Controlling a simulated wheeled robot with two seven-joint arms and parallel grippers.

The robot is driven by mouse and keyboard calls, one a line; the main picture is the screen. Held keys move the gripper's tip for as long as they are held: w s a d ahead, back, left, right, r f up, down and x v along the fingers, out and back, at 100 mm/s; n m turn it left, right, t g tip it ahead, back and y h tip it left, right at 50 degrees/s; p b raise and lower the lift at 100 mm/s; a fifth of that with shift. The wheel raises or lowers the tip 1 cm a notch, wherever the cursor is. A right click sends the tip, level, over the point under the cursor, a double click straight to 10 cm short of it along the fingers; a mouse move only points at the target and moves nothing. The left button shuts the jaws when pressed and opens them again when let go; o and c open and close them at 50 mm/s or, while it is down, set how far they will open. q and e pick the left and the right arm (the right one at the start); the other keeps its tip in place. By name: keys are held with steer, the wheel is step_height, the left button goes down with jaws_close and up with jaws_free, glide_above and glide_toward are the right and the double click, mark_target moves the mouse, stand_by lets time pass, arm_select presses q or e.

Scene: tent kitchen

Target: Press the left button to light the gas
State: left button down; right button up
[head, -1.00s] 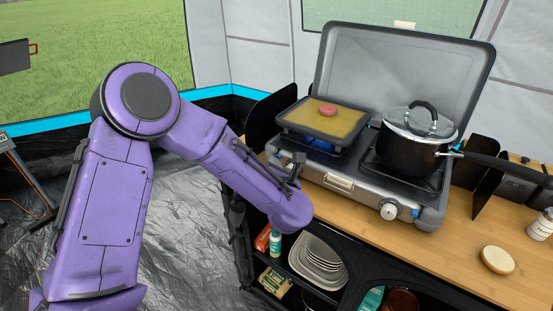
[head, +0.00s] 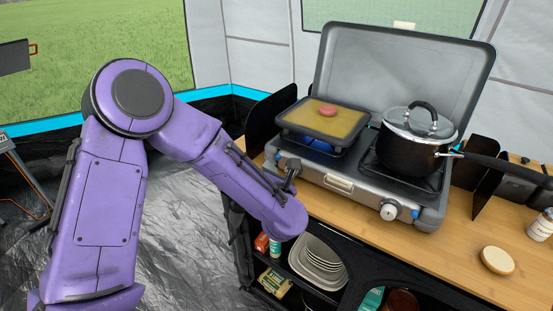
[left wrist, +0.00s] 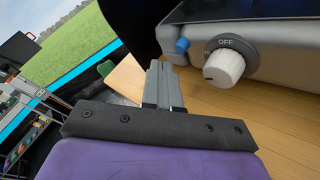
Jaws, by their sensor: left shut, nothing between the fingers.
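The grey camping stove (head: 340,182) stands open on the wooden counter. Its left blue button (left wrist: 182,46) shows in the left wrist view, beside a white knob (left wrist: 224,67) under the word OFF. My left gripper (head: 291,174) is at the stove's front left corner in the head view. In the left wrist view its fingers (left wrist: 158,68) are shut and empty, pointing toward the stove front, a little left of and below the button, with a gap visible. In the head view the gripper partly covers the left control area. My right gripper is out of view.
A griddle pan (head: 325,125) with a pink piece of food is on the left burner, with a blue patch beneath. A lidded black pot (head: 405,150) is on the right burner, above the right knob (head: 389,210). Shelves with plates (head: 318,262) are below. A bun (head: 497,260) lies right.

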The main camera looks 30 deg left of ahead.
arm_select(q)
steer(key=s, duration=0.4)
steer(key=shift+s+a, duration=0.2)
steer(key=shift+s, duration=0.1)
stand_by(0.5)
